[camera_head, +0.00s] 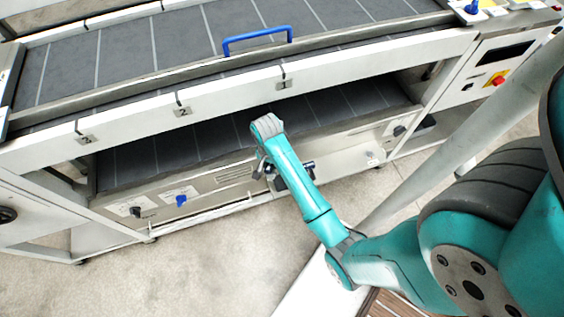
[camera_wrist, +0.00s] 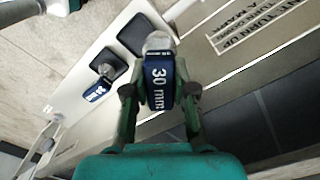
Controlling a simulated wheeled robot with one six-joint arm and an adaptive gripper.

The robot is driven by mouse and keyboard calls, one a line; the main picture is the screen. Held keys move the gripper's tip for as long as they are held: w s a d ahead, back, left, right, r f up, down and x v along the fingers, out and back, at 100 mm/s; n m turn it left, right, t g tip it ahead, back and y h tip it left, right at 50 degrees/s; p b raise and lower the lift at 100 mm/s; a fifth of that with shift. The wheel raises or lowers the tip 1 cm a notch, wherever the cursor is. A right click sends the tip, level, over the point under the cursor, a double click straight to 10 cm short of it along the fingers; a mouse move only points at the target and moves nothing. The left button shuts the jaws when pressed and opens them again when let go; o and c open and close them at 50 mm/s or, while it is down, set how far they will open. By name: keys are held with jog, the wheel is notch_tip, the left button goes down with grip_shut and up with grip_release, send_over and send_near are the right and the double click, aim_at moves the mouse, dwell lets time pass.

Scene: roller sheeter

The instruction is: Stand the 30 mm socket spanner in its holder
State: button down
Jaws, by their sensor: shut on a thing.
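My gripper (camera_wrist: 160,92) is shut on the 30 mm socket spanner (camera_wrist: 158,76), with a finger on each side of its dark blue, labelled part. The spanner's rounded grey end (camera_wrist: 158,42) points away from my gripper, in front of a pale panel. In the wrist view this end overlaps the edge of a dark square (camera_wrist: 132,36) on the panel; I cannot tell whether they touch. I cannot identify the holder for certain. In the head view my arm reaches to the machine's lower front and my gripper is mostly hidden behind it.
A blue part (camera_wrist: 97,92) sits beside a second dark square (camera_wrist: 106,65). A printed sign (camera_wrist: 252,28) is at the upper right. The head view shows the roller sheeter's upper rail (camera_head: 230,98), a blue handle (camera_head: 257,37) and a blue knob (camera_head: 181,199). Floor (camera_head: 200,270) in front is clear.

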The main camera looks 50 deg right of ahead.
jog(key=s+d+f+m, duration=0.3)
jog(key=f, duration=0.2)
jog(key=shift+m, duration=0.3)
dwell(0.4)
jog(key=shift+s+f, duration=0.1)
jog(key=shift+f, duration=1.25)
dwell(1.8)
jog(key=c, duration=0.9)
grip_release()
jog(key=shift+o, duration=0.4)
jog(key=o, duration=0.4)
jog(key=shift+o, duration=0.2)
